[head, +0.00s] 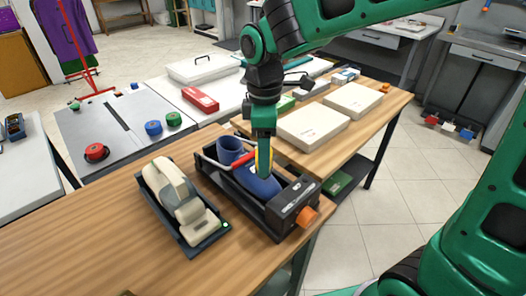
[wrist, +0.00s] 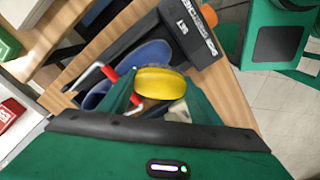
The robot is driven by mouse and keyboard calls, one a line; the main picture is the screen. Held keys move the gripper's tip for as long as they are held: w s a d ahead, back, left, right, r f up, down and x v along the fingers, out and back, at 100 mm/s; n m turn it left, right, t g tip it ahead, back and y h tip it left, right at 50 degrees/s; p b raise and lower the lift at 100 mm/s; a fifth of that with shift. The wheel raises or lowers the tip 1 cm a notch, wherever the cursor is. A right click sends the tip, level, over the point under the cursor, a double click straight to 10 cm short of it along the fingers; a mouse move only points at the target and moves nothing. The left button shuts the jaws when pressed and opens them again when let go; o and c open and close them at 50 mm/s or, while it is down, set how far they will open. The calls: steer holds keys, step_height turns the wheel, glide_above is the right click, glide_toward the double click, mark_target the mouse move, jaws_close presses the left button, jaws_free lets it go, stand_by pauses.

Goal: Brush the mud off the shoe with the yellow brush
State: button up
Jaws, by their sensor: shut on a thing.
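The shoe (head: 262,188) is blue and lies in a black holder (head: 291,208) with an orange knob and a red-and-grey clamp bar. In the wrist view the blue shoe (wrist: 151,54) shows behind the brush and is partly covered by it and my fingers. My gripper (head: 264,160) points down over the shoe and is shut on the yellow brush (wrist: 161,83). The brush is at or just above the shoe; I cannot tell whether it touches. I cannot make out mud on the visible parts of the shoe.
A beige device (head: 176,195) in a dark tray stands left of the holder. White boxes (head: 312,125) stand on the wooden table behind to the right. A red case (head: 200,99) lies on the white table at the back. The wooden tabletop at front left is clear.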

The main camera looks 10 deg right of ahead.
step_height(320, 180, down, 7)
steer(key=shift+s+a+r, duration=0.1)
steer(key=shift+r, duration=0.1)
steer(key=shift+w+d+r, duration=0.2)
steer(key=shift+c, duration=0.2)
steer(key=shift+w+d, duration=0.2)
steer(key=shift+d, duration=0.15)
steer(key=shift+w+d+f, duration=0.2)
steer(key=shift+d+f, duration=0.05)
steer(key=shift+f, duration=0.05)
steer(key=shift+c, duration=0.2)
steer(key=shift+w+d+r, duration=0.1)
steer(key=shift+w+d, duration=0.05)
steer(key=shift+d, duration=0.1)
steer(key=shift+w+d, duration=0.1)
steer(key=shift+d, duration=0.1)
steer(key=shift+w+d, duration=0.35)
steer(key=shift+d, duration=0.2)
steer(key=shift+s+a, duration=0.1)
steer(key=shift+a, duration=0.2)
steer(key=shift+s+a, duration=0.5)
steer(key=shift+a, duration=0.25)
steer(key=shift+s+a, duration=0.45)
steer(key=shift+a, duration=0.3)
steer(key=shift+r, duration=3.9)
steer(key=shift+s, duration=0.1)
